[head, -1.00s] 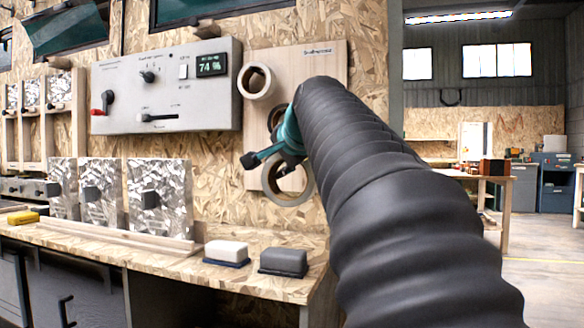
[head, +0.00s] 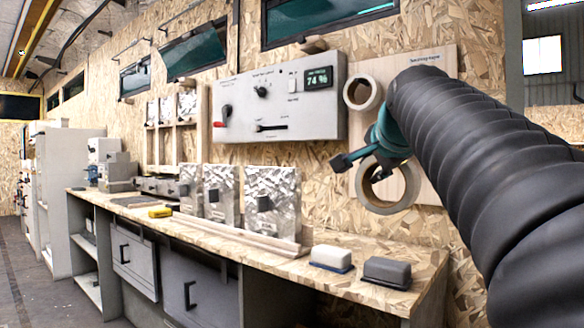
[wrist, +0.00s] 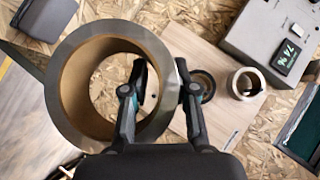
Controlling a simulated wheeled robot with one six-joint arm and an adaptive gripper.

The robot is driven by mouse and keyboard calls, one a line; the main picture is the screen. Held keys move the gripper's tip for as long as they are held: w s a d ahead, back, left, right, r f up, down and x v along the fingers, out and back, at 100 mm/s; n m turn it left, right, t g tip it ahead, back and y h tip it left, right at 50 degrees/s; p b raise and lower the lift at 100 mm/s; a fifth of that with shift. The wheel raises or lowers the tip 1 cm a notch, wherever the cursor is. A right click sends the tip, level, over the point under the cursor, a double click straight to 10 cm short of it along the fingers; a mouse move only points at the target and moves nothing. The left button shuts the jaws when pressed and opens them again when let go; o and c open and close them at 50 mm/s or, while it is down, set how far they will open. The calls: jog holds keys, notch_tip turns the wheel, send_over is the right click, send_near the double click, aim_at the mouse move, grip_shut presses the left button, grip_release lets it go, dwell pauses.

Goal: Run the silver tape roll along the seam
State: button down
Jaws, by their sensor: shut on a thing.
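The silver tape roll (wrist: 110,27), a wide ring with a grey side and a brown core, fills the left of the wrist view. My gripper (wrist: 163,85) is shut on its wall, one finger inside the ring and one outside. In the head view the roll (head: 388,207) hangs in front of the wall by my teal gripper (head: 352,158), partly covered by it. I cannot make out which line is the seam.
A pale wooden board (head: 392,56) on the wall bears a cream roll (head: 349,92); a small dark roll (wrist: 208,88) shows there in the wrist view. A grey control box (head: 235,95) is left of it. Below, the workbench (head: 270,262) carries metal plates (head: 272,215) and two blocks (head: 388,271).

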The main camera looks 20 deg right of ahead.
jog(key=shift+a+r, duration=0.1)
jog(key=shift+a, duration=0.05)
jog(key=s+a+b, duration=0.1)
jog(key=s+a, duration=0.5)
jog(key=a, duration=0.2)
jog(key=shift+b, duration=0.35)
dwell(0.5)
